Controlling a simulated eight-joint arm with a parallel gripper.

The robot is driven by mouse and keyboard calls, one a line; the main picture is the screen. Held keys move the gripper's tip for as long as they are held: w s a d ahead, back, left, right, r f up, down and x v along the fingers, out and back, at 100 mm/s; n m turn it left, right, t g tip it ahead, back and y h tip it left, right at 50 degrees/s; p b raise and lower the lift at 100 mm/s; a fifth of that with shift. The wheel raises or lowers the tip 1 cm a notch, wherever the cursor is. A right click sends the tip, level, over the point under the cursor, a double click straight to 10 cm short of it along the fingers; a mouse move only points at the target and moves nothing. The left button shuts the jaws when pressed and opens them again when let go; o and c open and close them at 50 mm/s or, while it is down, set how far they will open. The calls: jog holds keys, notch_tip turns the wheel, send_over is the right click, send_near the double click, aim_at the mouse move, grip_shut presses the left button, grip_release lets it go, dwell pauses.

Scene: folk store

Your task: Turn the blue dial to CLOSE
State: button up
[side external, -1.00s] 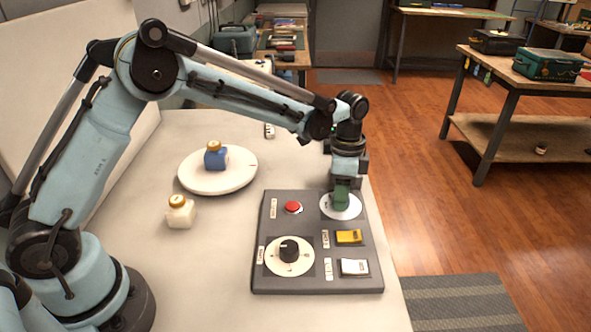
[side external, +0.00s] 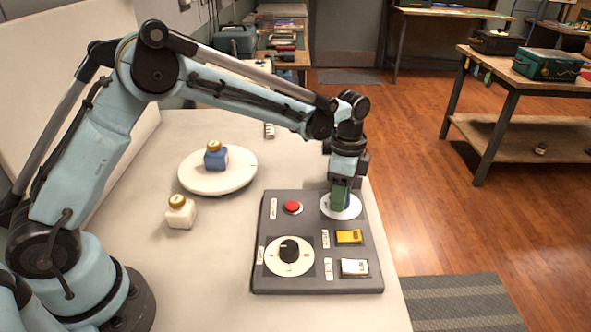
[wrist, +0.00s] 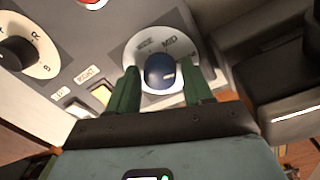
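The blue dial (wrist: 160,72) sits on a round white plate (wrist: 176,38) on the grey control panel (side external: 315,217). In the wrist view the plate reads MID near the top, with a blurred word to its left and another marking partly hidden at right. The knob has a pale mark on its right side. My gripper (wrist: 161,66) has its green fingers on either side of the knob, with small gaps showing, so it looks open around it. In the side view my gripper (side external: 341,200) points down at the plate and its fingers hide the knob.
The panel also carries a red button (side external: 292,207), a black dial (side external: 289,251), a yellow switch (side external: 349,236) and a white switch (side external: 354,267). A blue bottle (side external: 215,157) stands on a white disc (side external: 205,184). A cream bottle (side external: 180,214) stands left of the panel.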

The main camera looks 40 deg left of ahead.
jog(key=shift+o, duration=1)
notch_tip(320, 180, up, 12)
jog(key=shift+w, duration=0.25)
jog(key=shift+a+r, duration=0.1)
jog(key=shift+a, duration=0.05)
